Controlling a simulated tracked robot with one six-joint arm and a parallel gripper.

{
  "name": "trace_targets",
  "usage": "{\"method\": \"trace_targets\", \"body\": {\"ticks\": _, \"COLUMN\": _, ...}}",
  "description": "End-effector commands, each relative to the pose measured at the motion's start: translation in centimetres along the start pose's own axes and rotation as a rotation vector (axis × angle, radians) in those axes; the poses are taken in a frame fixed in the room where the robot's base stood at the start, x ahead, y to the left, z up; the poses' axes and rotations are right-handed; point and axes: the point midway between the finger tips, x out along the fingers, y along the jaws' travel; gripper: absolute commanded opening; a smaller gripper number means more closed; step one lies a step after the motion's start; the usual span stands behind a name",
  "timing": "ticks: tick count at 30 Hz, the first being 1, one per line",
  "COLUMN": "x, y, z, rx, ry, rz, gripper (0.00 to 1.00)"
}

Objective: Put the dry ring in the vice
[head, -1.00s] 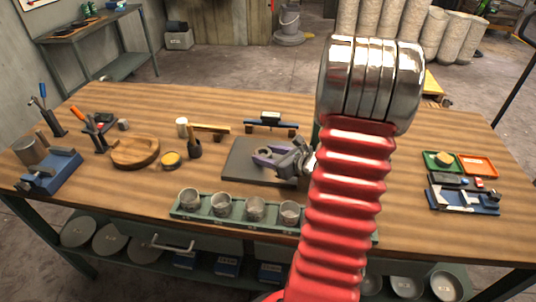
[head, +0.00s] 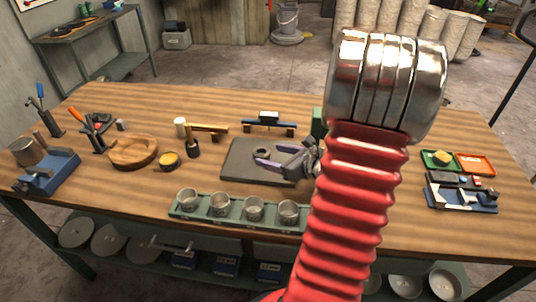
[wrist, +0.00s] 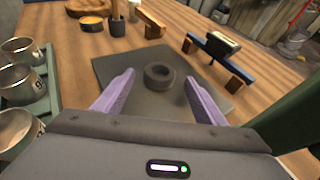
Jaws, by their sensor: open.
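A small dark grey ring (head: 261,152) lies flat on a dark mat (head: 240,172) at the middle of the bench. It also shows in the wrist view (wrist: 159,76), centred between my two purple fingers and a little beyond them. My gripper (head: 271,157) is open and empty, with its fingers spread low over the mat and pointing at the ring. A low blue and grey device (head: 461,198) that looks like a vice stands at the right of the bench.
A green rack (head: 238,215) with several metal cups runs along the front edge. A blue bar on wooden blocks (head: 268,124) stands behind the mat. Green and orange trays (head: 474,164) lie at the right. My red arm hides part of the bench.

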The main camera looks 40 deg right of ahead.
Motion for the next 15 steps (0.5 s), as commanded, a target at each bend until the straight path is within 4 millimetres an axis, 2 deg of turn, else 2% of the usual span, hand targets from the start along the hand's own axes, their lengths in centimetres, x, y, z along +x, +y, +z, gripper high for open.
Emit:
{"method": "trace_targets", "body": {"ticks": 6, "x": -3.3, "y": -0.1, "z": 0.0, "rx": 0.001, "ry": -0.001, "rz": -0.005, "gripper": 0.65}}
{"method": "trace_targets", "body": {"ticks": 15, "x": -7.0, "y": -0.1, "z": 0.0, "rx": 0.000, "ry": 0.000, "rz": -0.004, "gripper": 0.65}}
